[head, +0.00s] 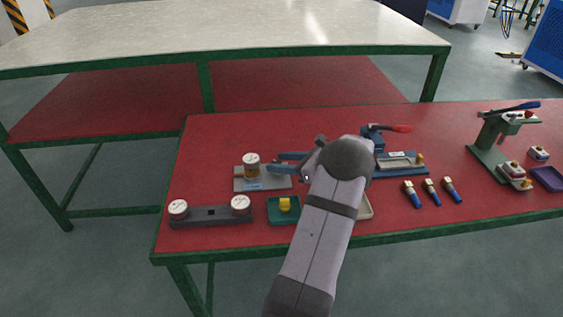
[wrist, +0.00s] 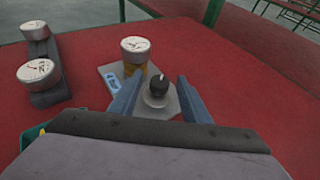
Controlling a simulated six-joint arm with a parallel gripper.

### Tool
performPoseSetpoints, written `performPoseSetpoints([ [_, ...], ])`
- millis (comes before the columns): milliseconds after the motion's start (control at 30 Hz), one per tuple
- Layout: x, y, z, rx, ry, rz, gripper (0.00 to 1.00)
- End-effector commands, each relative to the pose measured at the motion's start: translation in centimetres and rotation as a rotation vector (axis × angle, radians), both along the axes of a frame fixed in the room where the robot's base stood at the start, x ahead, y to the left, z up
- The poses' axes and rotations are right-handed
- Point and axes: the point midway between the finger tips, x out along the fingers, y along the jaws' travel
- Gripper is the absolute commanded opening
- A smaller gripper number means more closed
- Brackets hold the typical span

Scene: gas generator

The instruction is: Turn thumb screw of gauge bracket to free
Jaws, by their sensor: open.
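The gauge bracket is a grey plate (head: 245,185) on the red table, with a blue label; it also shows in the wrist view (wrist: 108,72). A round gauge (head: 251,158) with a white face and brass body stands on it (wrist: 135,48). In the wrist view, a black thumb screw (wrist: 158,85) on a light round base sits right of the gauge. My gripper (head: 274,162) is open at the right end of the plate. Its two blue fingers (wrist: 160,77) lie either side of the thumb screw in the wrist picture, with gaps visible. The screw is hidden in the head view.
A dark bar with two gauges (head: 210,215) lies front left. A green block with a yellow knob (head: 285,208) is in front of the bracket. A blue clamp fixture (head: 400,170), several blue-handled tools (head: 431,192) and a green press (head: 490,145) stand right.

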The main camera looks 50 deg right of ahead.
Motion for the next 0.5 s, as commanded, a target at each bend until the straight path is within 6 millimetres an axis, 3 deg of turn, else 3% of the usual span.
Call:
performPoseSetpoints([
  [67,-0.01,-0.01,-0.01,0.000,0.000,0.000,0.43],
  [233,-0.03,-0.01,0.01,0.000,0.000,0.000,0.03],
  [500,0.04,-0.16,0.06,-0.001,-0.003,0.025,0.02],
])
